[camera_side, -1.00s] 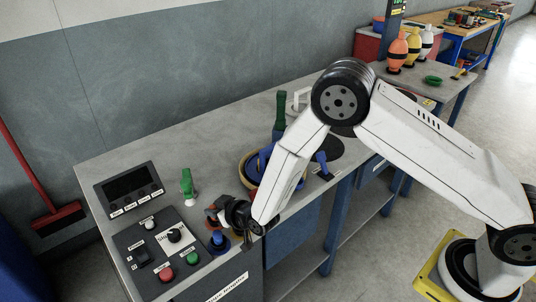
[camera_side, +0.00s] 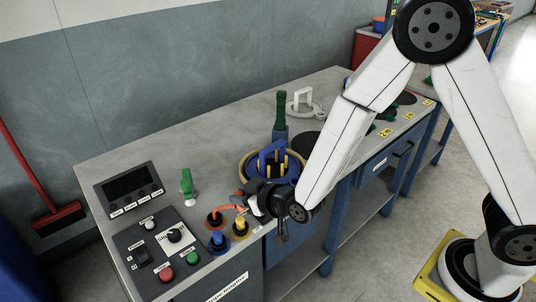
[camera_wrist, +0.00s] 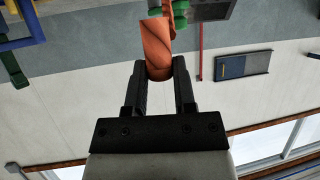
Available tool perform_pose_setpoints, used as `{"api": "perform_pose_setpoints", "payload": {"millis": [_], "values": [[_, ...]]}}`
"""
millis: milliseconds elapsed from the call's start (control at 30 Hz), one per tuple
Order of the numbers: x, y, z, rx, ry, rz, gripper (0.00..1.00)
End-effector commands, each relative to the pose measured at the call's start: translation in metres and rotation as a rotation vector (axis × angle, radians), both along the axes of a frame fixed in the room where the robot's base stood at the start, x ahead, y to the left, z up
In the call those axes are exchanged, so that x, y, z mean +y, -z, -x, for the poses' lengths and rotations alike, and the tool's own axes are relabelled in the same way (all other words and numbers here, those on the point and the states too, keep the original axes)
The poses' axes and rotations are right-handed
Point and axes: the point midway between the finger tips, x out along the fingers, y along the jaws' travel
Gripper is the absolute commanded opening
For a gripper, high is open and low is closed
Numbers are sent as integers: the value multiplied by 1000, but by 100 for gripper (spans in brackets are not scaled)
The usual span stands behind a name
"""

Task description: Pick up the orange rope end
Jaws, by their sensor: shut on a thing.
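The orange rope (camera_side: 230,207) rises from a round base on the bench beside the control panel and reaches my gripper (camera_side: 247,202). In the wrist view the thick twisted orange rope end (camera_wrist: 157,45) sits between the two dark fingers of my gripper (camera_wrist: 158,72), which are shut on it. In the side view the fingers are small and partly hidden by the dark gripper body. My gripper is above the bench near its front edge, in front of the round blue holder.
Blue (camera_side: 218,240) and yellow (camera_side: 240,228) rope ends stand on the bench close by. The round tan-rimmed holder (camera_side: 246,166) with blue and yellow parts is just behind. A control panel (camera_side: 157,250) lies left and a green upright piece (camera_side: 187,184) stands behind it.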

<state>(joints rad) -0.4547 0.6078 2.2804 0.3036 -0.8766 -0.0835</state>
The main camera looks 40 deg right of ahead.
Motion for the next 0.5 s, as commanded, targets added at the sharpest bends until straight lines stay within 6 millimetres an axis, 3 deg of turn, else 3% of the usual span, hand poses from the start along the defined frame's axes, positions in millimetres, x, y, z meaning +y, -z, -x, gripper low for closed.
{"api": "perform_pose_setpoints", "payload": {"millis": [200,500], "values": [[-8,-13,27,-1,-1,-1,0],[-13,-21,43,-2,0,0,0]]}}
